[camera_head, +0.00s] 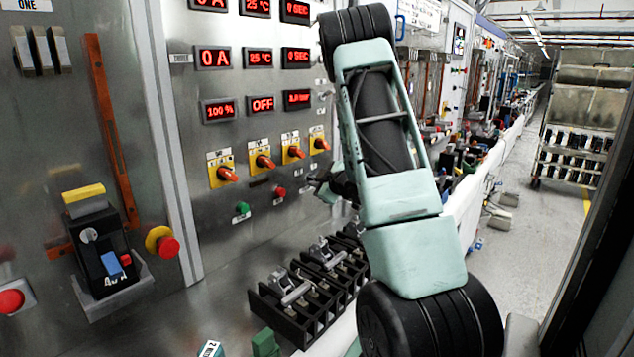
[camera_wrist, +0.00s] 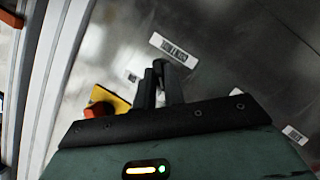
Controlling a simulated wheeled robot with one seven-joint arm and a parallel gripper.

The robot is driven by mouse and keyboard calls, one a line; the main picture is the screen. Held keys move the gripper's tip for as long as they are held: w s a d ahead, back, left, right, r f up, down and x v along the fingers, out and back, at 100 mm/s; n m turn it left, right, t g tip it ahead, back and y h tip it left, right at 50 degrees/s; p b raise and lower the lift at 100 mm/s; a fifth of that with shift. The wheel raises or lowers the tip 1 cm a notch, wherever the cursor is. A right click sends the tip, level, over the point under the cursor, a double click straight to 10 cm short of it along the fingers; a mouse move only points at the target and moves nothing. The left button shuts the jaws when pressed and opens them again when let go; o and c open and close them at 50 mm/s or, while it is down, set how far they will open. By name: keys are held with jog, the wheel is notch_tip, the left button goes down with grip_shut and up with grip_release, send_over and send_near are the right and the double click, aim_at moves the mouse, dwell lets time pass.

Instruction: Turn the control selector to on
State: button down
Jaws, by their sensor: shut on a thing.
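My gripper (camera_wrist: 163,70) is at the metal panel, its two dark fingers close together just beside a white printed label (camera_wrist: 175,50). It is shut on what seems to be the control selector, a small dark part mostly hidden between the fingertips; its setting cannot be read. In the head view my gripper (camera_head: 318,185) is small and partly behind my arm, below the rightmost orange selector (camera_head: 320,143). A red display on the panel reads OFF (camera_head: 262,104).
More orange selectors on yellow plates (camera_head: 222,172) are in the row to the left. A green button (camera_head: 242,208) and a red button (camera_head: 280,191) are left of my gripper. A black terminal block (camera_head: 310,300) stands on the bench below. One yellow plate (camera_wrist: 122,106) is close beside my fingers.

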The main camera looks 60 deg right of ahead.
jog(key=shift+r, duration=0.1)
jog(key=shift+s+d+m+t+y+p, duration=0.1)
jog(key=shift+d+m+t+y+p, duration=0.1)
jog(key=shift+m+y+p, duration=1.6)
jog(key=shift+w+d+m+t+y+p, duration=0.15)
jog(key=shift+m+y+p, duration=0.8)
jog(key=shift+m+p, duration=1.65)
jog(key=shift+s+d+m+t+y+p, duration=0.1)
jog(key=shift+s+d+m+y+p, duration=0.1)
jog(key=shift+m+y+p, duration=1.9)
jog(key=shift+n+h+p, duration=0.4)
jog(key=shift+h+p, duration=0.25)
jog(key=shift+h, duration=0.1)
jog(key=c, duration=1.5)
grip_release()
jog(key=b+v, duration=0.6)
jog(key=v, duration=1.1)
jog(key=shift+s, duration=0.15)
